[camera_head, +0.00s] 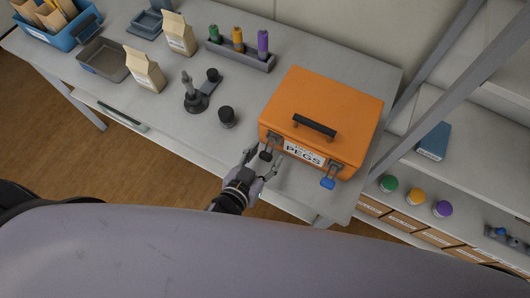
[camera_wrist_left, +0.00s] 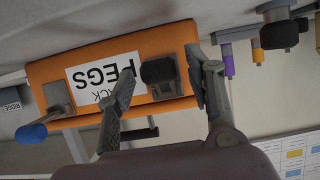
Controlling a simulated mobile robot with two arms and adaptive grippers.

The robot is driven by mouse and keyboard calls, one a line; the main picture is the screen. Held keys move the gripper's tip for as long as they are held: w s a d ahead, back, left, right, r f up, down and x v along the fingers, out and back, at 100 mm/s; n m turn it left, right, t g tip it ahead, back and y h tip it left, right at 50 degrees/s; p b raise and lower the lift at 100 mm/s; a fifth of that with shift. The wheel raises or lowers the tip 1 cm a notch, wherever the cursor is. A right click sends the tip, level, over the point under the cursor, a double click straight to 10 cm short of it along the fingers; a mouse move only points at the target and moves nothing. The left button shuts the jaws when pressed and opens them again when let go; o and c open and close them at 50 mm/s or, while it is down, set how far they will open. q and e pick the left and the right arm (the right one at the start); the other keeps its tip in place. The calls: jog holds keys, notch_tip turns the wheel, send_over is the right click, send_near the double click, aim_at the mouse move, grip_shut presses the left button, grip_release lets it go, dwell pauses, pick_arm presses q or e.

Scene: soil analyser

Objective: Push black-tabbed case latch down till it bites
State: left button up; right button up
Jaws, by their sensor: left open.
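An orange case (camera_head: 322,107) labelled PEGS stands on the grey table with its lid down; it shows upside down in the left wrist view (camera_wrist_left: 130,42). Its black-tabbed latch (camera_wrist_left: 160,70) is on the front, left of the label in the head view, with the tab standing out from the case. The blue-tabbed latch (camera_head: 328,183) is right of the label, its tab also sticking out. My left gripper (camera_head: 263,160) is open at the case front, its fingers (camera_wrist_left: 165,85) on either side of the black tab. Whether they touch it I cannot tell. My right gripper is not in view.
A dark round knob (camera_head: 227,117) and a small black stand device (camera_head: 197,95) are left of the case. A rack (camera_head: 242,55) with coloured cylinders stands behind. Cartons (camera_head: 145,70) and trays are farther left. Shelves (camera_head: 470,165) stand at right.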

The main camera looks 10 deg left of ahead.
pick_arm(q)
jog(key=shift+w+d+f, duration=0.1)
jog(key=shift+w, duration=0.2)
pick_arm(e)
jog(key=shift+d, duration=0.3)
pick_arm(q)
jog(key=shift+c, duration=0.3)
